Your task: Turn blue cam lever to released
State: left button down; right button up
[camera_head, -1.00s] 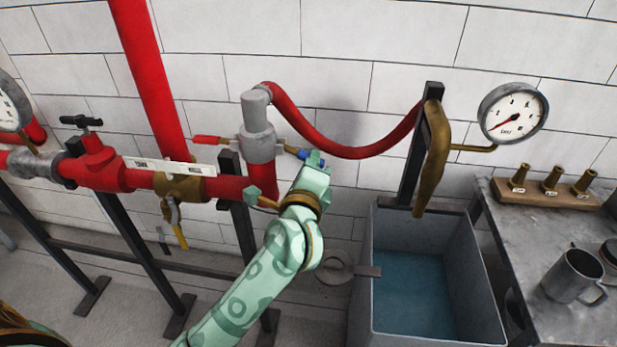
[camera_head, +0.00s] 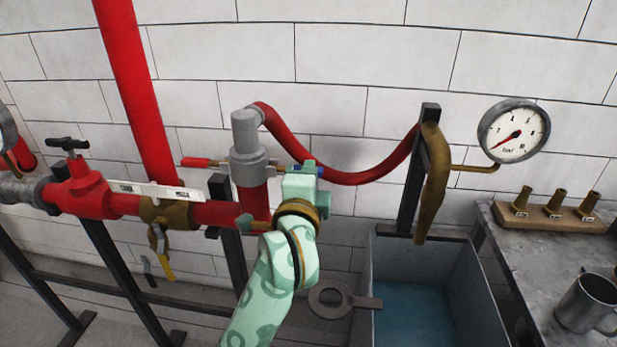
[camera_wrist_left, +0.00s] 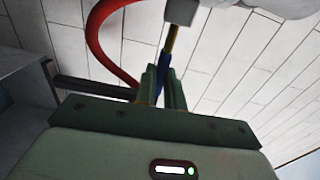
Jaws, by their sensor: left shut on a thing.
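The blue cam lever (camera_head: 284,167) sticks out to the right of the grey coupling (camera_head: 250,160) at the hose end, roughly level. In the left wrist view, the lever's brass stem (camera_wrist_left: 171,40) runs from the grey fitting (camera_wrist_left: 182,11) to the blue grip (camera_wrist_left: 163,68) between the two green fingers (camera_wrist_left: 163,88). My left gripper is shut on the blue grip. A red lever (camera_head: 199,162) sticks out on the coupling's left side. My right gripper is out of view.
The red hose (camera_head: 345,178) loops right to a black post (camera_head: 410,180) with a brass pipe (camera_head: 435,185). A grey tank of water (camera_head: 375,260) and a workbench (camera_head: 530,270) stand right. Red pipework (camera_head: 120,205) runs left.

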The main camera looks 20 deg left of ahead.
pick_arm(q)
jog(key=c, duration=1.8)
grip_release()
jog(key=shift+o, duration=0.2)
jog(key=v, duration=0.7)
jog(key=shift+s, duration=0.25)
jog(key=shift+r, duration=0.15)
